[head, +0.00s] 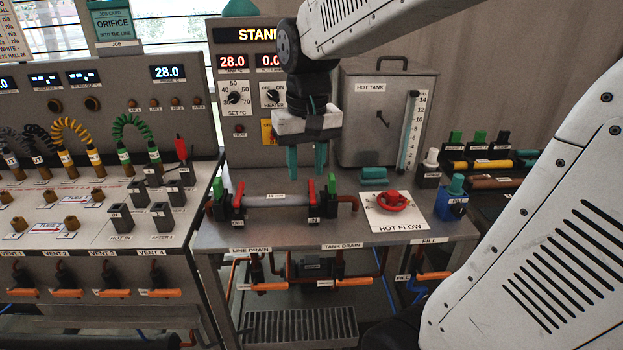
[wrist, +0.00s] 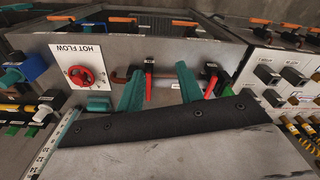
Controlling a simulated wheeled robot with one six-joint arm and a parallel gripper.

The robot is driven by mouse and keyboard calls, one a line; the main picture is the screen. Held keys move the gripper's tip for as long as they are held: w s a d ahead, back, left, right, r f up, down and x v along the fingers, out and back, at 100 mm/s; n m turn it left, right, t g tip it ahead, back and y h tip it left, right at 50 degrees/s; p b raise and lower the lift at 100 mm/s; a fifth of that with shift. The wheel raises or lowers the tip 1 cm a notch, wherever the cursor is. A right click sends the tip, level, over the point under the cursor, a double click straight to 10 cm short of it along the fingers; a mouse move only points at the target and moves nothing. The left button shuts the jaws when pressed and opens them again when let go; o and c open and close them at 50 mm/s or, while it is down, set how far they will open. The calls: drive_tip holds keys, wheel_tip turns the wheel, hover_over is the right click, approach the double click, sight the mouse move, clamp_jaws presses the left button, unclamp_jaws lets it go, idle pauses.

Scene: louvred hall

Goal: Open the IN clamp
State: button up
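The IN clamp (head: 315,207) stands on the metal bench at the right end of a grey pipe piece (head: 278,200). It has a dark body, a red lever (head: 311,191) that looks upright, and a green part (head: 331,184) beside it. A similar clamp (head: 238,204) with a red lever holds the left end. My gripper (head: 307,168) hangs above the IN clamp, teal fingers apart and empty. In the wrist view the red lever (wrist: 149,88) shows between the open fingers (wrist: 160,76); I cannot tell the depth between them.
A HOT FLOW plate with a red wheel (head: 393,201) lies right of the clamp. The hot tank (head: 385,115) stands behind, with a teal block (head: 374,175) before it. A blue part (head: 452,200) is further right. Orange-handled valves (head: 270,286) sit below the bench edge.

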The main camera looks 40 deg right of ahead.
drive_tip(key=w+d+f+m, duration=0.2)
drive_tip(key=w+d+f, duration=0.1)
drive_tip(key=w+d, duration=0.3)
drive_tip(key=m, duration=0.1)
approach(312, 185)
drive_tip(key=shift+w+f+g, duration=0.1)
drive_tip(key=shift+w+g, duration=0.05)
drive_tip(key=shift+g, duration=0.15)
drive_tip(key=shift+w+f, duration=0.1)
drive_tip(key=shift+f, duration=0.2)
wheel_tip(312, 185, down, 7)
drive_tip(key=shift+f, duration=0.2)
clamp_jaws()
